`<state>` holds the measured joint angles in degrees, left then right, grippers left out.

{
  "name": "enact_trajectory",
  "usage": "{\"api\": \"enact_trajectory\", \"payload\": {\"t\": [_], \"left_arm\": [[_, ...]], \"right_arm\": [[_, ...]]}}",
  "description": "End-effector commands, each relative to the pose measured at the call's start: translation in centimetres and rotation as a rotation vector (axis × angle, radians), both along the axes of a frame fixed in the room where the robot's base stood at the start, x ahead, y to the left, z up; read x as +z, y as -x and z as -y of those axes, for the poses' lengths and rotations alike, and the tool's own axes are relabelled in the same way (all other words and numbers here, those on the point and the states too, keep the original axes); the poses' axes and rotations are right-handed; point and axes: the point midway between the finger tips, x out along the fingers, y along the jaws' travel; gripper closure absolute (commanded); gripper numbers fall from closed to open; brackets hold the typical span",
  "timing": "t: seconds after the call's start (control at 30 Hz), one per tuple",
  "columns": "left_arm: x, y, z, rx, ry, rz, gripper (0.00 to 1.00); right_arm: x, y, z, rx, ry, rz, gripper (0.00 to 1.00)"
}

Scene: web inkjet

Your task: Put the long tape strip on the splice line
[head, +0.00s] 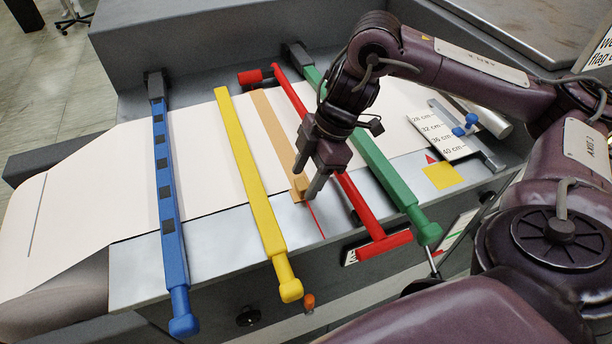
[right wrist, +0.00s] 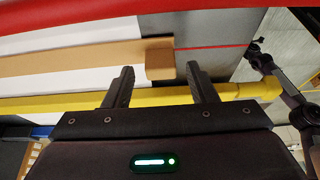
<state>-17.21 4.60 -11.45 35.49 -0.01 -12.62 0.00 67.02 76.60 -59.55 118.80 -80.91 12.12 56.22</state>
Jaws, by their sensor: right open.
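The long tape strip (head: 272,128) is tan and lies across the white web, between the yellow bar and the red bar. Its near end has a thicker tan tab (head: 298,181), which also shows in the right wrist view (right wrist: 159,64). A thin red line (head: 316,220), apparently the splice line, extends from beyond the tab toward the table's front edge, roughly in line with the strip. Contact cannot be told. My left gripper is out of view.
A blue bar (head: 168,190), a yellow bar (head: 249,170), a red bar (head: 352,195) and a green bar (head: 385,170) lie across the web. A scale plate (head: 436,130) and a yellow square (head: 441,176) are at right. Bare web is at left.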

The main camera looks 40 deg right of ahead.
Motion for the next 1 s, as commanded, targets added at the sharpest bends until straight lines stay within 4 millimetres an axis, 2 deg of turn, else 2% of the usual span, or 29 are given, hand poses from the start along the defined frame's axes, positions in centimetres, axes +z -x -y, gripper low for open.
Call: {"api": "enact_trajectory", "payload": {"t": [0.1,0.2,0.4,0.63,1.0], "left_arm": [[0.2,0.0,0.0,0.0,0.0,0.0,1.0],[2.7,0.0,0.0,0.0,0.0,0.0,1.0],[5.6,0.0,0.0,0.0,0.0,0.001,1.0],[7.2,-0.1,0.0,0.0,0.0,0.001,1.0],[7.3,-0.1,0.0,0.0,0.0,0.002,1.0]], "right_arm": [[2.3,0.1,0.9,-0.004,0.001,0.006,0.48],[5.3,0.3,1.8,-0.004,0.002,0.004,0.48],[8.6,0.7,3.2,-0.003,0.0,0.002,0.48],[10.2,1.0,4.0,-0.001,0.0,0.0,0.48],[10.3,1.0,4.2,0.0,0.0,0.0,0.48]]}}
